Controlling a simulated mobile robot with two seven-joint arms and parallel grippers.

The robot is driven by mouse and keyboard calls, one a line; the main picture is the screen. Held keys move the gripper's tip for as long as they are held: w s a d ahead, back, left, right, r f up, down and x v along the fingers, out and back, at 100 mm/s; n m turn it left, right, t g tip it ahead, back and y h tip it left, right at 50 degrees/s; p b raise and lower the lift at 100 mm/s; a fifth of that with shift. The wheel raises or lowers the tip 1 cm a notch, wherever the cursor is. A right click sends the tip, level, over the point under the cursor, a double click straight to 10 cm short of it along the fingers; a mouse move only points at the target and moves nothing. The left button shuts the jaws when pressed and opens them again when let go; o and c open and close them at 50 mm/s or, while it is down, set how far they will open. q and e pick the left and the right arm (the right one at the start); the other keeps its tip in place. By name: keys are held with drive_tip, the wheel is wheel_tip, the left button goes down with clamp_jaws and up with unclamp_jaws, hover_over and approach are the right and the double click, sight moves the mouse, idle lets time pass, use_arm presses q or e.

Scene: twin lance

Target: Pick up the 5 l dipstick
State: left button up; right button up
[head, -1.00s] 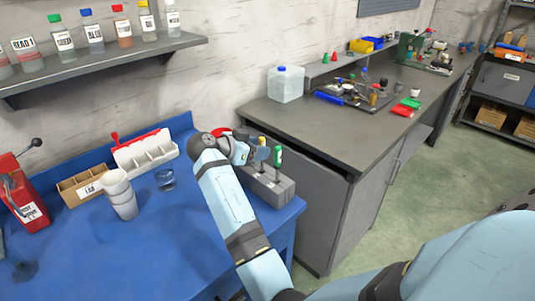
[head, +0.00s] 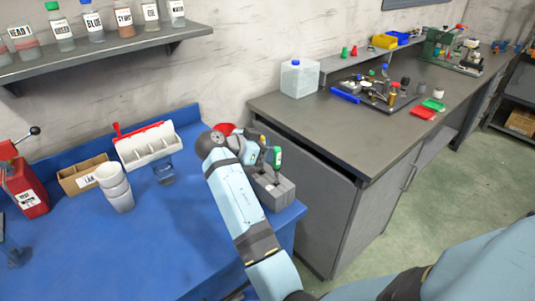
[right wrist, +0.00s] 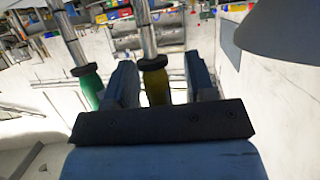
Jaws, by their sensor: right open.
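A grey block holder (head: 272,190) stands at the right edge of the blue table. It holds upright dipsticks, one with a green handle (head: 277,158) and one with a yellow handle (head: 263,140). I cannot read which is the 5 l one. My right gripper (head: 250,152) is at the handles, its fingertips partly hidden by my wrist. In the right wrist view the open jaws (right wrist: 160,85) stand either side of the yellow handle (right wrist: 155,88), with slight gaps. The green handle (right wrist: 88,88) is outside, beside the left finger. My left gripper is not in view.
Stacked white cups (head: 115,188), a clear glass (head: 164,174), a white rack (head: 150,148), a LAB box (head: 83,175) and a red can (head: 30,192) stand on the blue table (head: 165,235). A grey workbench (head: 330,130) stands close right. A bottle shelf (head: 120,44) hangs above.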

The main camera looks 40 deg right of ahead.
drive_tip(key=shift+a, duration=0.1)
drive_tip(key=c, duration=0.9)
clamp_jaws()
drive_tip(key=shift+r, duration=0.1)
